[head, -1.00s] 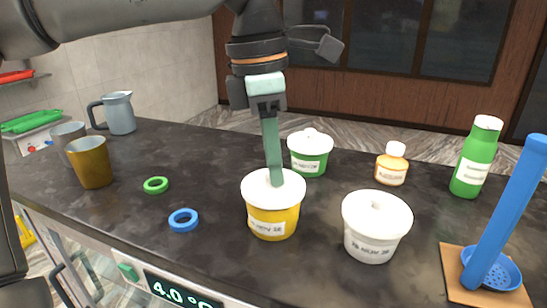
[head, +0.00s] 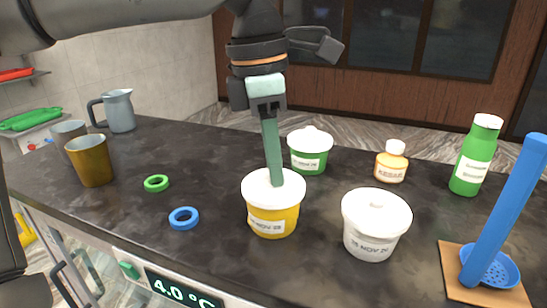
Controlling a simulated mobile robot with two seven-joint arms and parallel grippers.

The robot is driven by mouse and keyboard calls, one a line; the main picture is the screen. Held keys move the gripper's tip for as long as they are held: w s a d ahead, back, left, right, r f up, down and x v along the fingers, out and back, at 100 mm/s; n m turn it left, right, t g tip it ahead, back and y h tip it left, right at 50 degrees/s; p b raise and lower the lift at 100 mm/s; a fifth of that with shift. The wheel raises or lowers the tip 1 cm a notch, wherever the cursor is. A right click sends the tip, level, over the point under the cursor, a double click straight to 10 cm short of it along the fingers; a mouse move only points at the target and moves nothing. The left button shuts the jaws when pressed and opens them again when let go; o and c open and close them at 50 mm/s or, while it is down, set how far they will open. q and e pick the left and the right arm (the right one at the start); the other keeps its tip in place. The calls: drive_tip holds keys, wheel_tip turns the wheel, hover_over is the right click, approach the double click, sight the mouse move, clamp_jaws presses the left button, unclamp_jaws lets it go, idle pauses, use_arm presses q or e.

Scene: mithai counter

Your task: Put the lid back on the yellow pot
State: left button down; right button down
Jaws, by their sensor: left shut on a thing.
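The yellow pot (head: 274,222) stands upright near the middle of the dark counter, with a printed label on its front. A white lid (head: 260,192) lies on its top and looks level with the rim. My left gripper (head: 275,181) comes down from above and is shut on the lid at its middle; the fingers hide the lid's knob. From this view I cannot tell whether the lid is fully seated. My right gripper is not in view.
A white lidded pot (head: 373,241) stands close to the right, a green lidded pot (head: 309,159) just behind. A blue ring (head: 174,223), green ring (head: 156,178) and brass cup (head: 91,168) are left.

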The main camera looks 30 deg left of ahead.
use_arm(q)
drive_tip(key=shift+c, duration=0.9)
unclamp_jaws()
drive_tip(key=shift+r, duration=0.1)
drive_tip(key=shift+r+p, duration=0.3)
drive_tip(key=shift+r, duration=3.1)
drive_tip(key=shift+c, duration=0.2)
clamp_jaws()
